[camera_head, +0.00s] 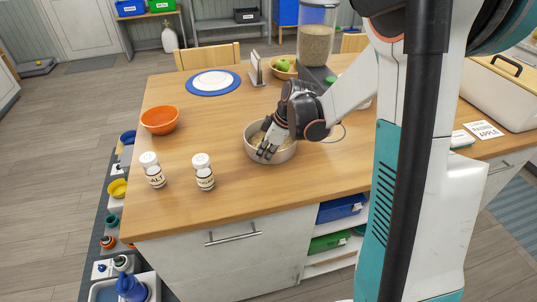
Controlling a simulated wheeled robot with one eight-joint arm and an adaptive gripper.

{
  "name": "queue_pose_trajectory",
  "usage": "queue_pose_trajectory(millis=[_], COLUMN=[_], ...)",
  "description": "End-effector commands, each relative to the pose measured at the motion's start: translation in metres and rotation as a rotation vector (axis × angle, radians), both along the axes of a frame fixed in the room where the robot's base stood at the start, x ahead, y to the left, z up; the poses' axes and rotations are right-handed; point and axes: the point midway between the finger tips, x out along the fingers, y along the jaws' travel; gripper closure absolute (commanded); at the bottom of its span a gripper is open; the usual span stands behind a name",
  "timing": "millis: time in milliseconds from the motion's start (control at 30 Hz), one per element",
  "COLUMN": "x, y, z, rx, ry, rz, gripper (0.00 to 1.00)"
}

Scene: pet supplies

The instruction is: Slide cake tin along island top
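The cake tin is a round pale metal pan (285,156) on the wooden island top (215,120), right of the island's middle. Its inside looks tan. My gripper (266,154) reaches down from the upper right, with its dark fingers over and inside the tin's near part. The fingers cover part of the tin's inside and rim. I cannot tell whether they touch its wall, or whether they are open or shut on it.
Two shakers, one marked ALT (153,170) and another (203,172), stand left of the tin. An orange bowl (159,120), blue-rimmed plate (213,82), fruit bowl (283,69) and grain dispenser (315,45) stand farther back. Bare wood lies between shakers and tin.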

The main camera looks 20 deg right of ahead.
Motion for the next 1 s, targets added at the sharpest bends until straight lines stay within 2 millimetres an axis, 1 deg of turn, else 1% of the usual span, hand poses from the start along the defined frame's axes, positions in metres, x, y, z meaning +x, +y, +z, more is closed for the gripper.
queue_pose_trajectory(millis=[467, 500, 567, 600, 867, 1000], x=[0.0021, 0.0021, 0.0021, 0.0021, 0.0020, 0.0006], y=[0.0027, 0.0027, 0.0027, 0.0027, 0.0027, 0.0014], z=[0.0001, 0.0001, 0.0001, 0.0001, 0.0001, 0.0043], rx=[0.000, 0.000, 0.000, 0.000, 0.000, 0.000], ry=[-0.001, -0.001, -0.001, -0.001, -0.001, 0.000], rz=[-0.004, -0.004, -0.004, -0.004, -0.004, -0.004], gripper=[1.00, 0.88, 0.75, 0.72, 0.72, 0.72])
